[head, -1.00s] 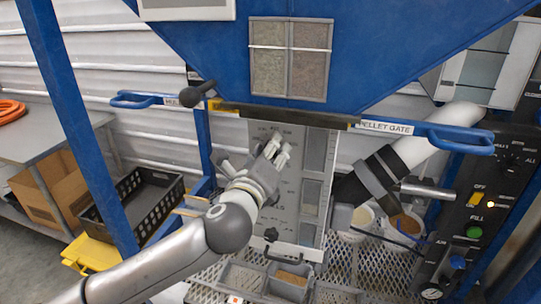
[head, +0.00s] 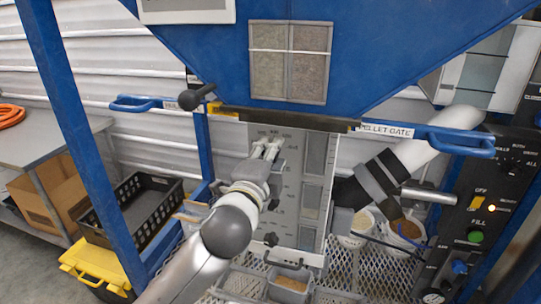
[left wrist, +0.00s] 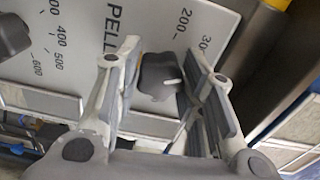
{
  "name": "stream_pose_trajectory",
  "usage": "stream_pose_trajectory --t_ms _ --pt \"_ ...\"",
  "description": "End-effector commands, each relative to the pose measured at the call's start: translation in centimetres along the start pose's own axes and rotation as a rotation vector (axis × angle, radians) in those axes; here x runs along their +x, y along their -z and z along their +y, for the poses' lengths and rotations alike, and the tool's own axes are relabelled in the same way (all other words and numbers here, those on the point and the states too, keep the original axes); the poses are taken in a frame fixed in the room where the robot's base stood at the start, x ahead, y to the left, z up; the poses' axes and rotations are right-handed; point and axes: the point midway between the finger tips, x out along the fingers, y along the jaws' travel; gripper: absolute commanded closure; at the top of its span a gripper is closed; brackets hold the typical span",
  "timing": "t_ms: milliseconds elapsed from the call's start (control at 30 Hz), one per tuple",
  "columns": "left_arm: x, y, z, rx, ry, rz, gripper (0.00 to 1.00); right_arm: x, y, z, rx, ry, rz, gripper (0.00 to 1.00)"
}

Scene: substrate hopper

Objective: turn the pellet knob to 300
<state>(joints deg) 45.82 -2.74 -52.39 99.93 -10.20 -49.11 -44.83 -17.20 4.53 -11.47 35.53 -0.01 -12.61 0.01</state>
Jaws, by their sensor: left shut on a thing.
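The pellet knob (left wrist: 158,76) is dark grey with a short white mark on its right side in the left wrist view. It sits on the pale panel beside the printed 200 and 300 and partly shown letters "PELL". My left gripper (head: 268,148) reaches up to the panel (head: 291,215) in the head view and hides the knob there. In the left wrist view my left gripper (left wrist: 158,68) has one finger on each side of the knob and is shut on it. Exactly where the mark points on the scale is hard to tell. My right gripper is not in view.
A second dark knob (left wrist: 12,36) shows beside a 400-to-600 scale. A handle labelled PELLET GATE (head: 455,138) and a black-tipped lever (head: 197,96) flank the panel above. A white pipe with dark bands (head: 425,150) runs close on the right. Small bins (head: 288,285) stand below.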

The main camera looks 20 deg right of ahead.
Motion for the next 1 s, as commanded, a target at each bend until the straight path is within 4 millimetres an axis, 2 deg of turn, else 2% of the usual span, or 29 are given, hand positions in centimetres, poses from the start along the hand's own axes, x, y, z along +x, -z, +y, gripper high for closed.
stream_pose_trajectory --t_ms 400,933,967,1000 --pt "0.01 -0.01 0.11 -0.179 -0.003 -0.001 0.88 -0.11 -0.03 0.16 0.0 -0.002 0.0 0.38" --pt "0.01 -0.03 0.15 -0.199 -0.003 -0.001 0.88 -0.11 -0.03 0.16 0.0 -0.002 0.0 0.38" --pt "0.01 -0.03 0.15 -0.199 -0.003 -0.001 0.61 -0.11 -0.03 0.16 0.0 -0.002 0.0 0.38" --pt "0.01 -0.03 0.15 -0.199 -0.003 -0.001 0.56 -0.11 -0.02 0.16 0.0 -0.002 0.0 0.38"
